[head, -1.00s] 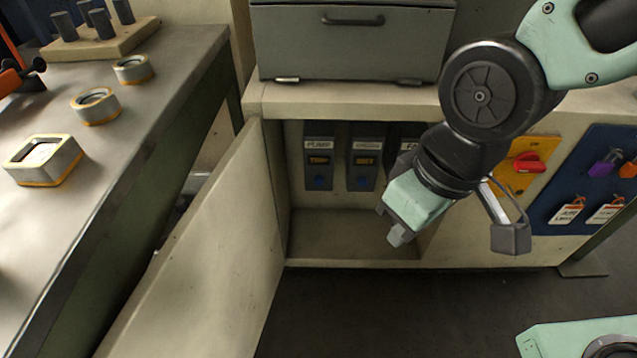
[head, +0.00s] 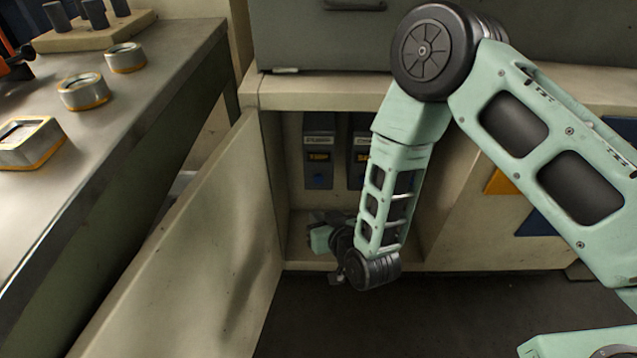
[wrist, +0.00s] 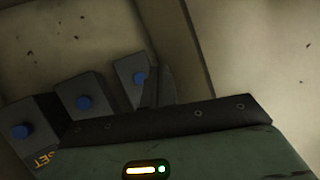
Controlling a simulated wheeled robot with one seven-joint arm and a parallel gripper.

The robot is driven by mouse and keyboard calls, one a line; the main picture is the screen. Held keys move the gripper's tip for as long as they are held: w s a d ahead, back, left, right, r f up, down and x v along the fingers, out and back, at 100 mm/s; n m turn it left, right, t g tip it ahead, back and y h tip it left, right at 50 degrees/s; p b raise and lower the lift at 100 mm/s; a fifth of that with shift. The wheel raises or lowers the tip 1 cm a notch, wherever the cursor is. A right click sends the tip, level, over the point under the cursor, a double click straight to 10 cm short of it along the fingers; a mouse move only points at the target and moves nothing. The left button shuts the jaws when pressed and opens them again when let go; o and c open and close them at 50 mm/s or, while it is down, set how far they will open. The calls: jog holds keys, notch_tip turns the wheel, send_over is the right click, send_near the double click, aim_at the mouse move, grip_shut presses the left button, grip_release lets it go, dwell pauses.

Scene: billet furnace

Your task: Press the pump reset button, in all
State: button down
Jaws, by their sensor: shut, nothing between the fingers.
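The left grey switch module (head: 319,150) hangs on the back wall inside the open cabinet. Its label looked like PUMP a second ago; it is blurred now. It has a yellow display and a blue button (head: 318,181) low on it. A second module (head: 358,150) beside it is partly hidden by my arm. My gripper (head: 322,222) is inside the cabinet, low in front of the modules, shut and empty. The wrist view shows several modules with blue buttons; the rightmost button (wrist: 139,79) is close beside my dark fingers (wrist: 160,88). I cannot tell whether they touch.
The open cabinet door (head: 185,235) stands to the left of my arm. The cabinet's top ledge (head: 320,93) runs above the opening, with a grey drawer unit (head: 310,35) on it. A workbench (head: 150,90) with several metal parts is at the far left.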

jog(key=shift+d+f, duration=0.1)
jog(key=shift+f, duration=0.05)
jog(key=b, duration=0.1)
send_near(315, 183)
jog(key=shift+s+a+f+x, duration=0.1)
jog(key=shift+a+x, duration=0.05)
jog(key=shift+x, duration=0.75)
jog(key=shift+s+a+f+x, duration=0.1)
jog(key=shift+s+x, duration=0.05)
jog(key=shift+x, duration=0.7)
jog(key=shift+s+a+f+x, duration=0.1)
jog(key=shift+a+x, duration=0.05)
jog(key=shift+x, duration=0.75)
jog(key=shift+w, duration=0.1)
jog(key=shift+w, duration=0.35)
jog(key=shift+w+b, duration=0.35)
jog(key=shift+w, duration=0.1)
dwell(0.7)
jog(key=shift+s, duration=0.9)
jog(key=shift+s, duration=0.1)
